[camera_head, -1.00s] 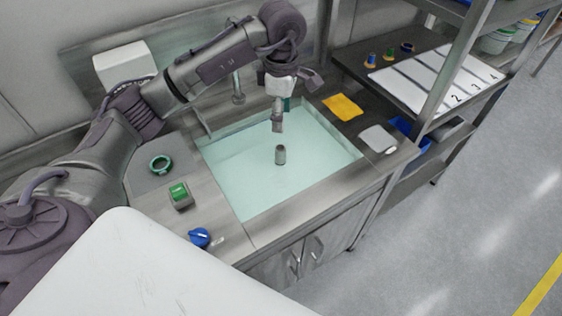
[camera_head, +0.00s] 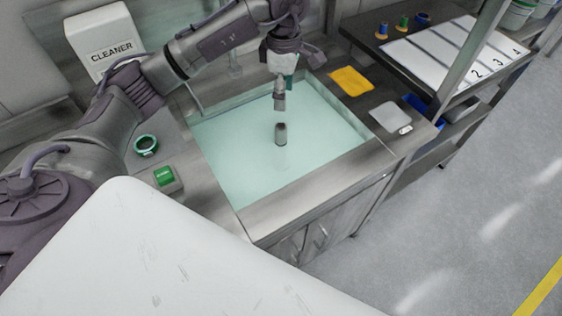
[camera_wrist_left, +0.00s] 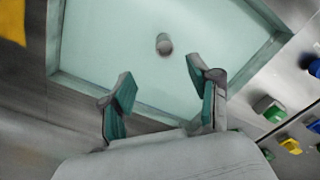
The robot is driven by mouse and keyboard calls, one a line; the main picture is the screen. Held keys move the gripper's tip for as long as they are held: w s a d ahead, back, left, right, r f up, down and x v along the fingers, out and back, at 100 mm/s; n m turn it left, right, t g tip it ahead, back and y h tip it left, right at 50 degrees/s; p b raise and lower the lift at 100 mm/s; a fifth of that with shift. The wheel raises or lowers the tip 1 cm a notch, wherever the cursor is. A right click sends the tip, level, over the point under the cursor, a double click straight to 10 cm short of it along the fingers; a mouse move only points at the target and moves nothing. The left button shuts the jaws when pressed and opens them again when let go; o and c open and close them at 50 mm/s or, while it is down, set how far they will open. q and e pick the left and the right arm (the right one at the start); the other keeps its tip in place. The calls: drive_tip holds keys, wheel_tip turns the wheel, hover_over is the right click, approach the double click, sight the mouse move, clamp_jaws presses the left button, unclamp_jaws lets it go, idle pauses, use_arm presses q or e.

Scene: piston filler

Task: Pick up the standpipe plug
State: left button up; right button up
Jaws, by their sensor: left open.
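The standpipe plug (camera_head: 281,134) is a small grey cylinder with a dark top, standing upright in the pale green water of the sink basin (camera_head: 232,194). It also shows in the left wrist view (camera_wrist_left: 164,43), ahead of my fingers. My left gripper (camera_head: 280,100) hangs over the basin, behind the plug in the head view and apart from it. In the wrist view its two teal-padded fingers (camera_wrist_left: 158,88) are spread with nothing between them. The lower part of the plug is blurred by the water. My right gripper is not in view.
A yellow cloth (camera_head: 352,81) and a grey pad (camera_head: 389,118) lie on the right. A cleaner dispenser (camera_head: 104,42) stands behind; a shelf rack is at right.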

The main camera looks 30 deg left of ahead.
sight(283, 125)
use_arm(q)
wheel_tip(283, 125, down, 3)
drive_tip(key=shift+b, duration=1)
drive_tip(key=shift+s+f, duration=0.1)
drive_tip(key=shift+f, duration=0.15)
wheel_tip(283, 125, down, 8)
drive_tip(key=shift+r+p, duration=0.15)
drive_tip(key=shift+p, duration=0.3)
drive_tip(key=f, duration=0.1)
drive_tip(key=f+p, duration=0.1)
drive_tip(key=f, duration=0.2)
drive_tip(key=shift+s+f, duration=0.35)
drive_tip(key=shift+a+f, duration=0.1)
drive_tip(key=shift+f, duration=0.35)
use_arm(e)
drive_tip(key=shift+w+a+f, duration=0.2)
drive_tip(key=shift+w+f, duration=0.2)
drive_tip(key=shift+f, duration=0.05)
use_arm(q)
clamp_jaws()
drive_tip(key=shift+w+r, duration=0.1)
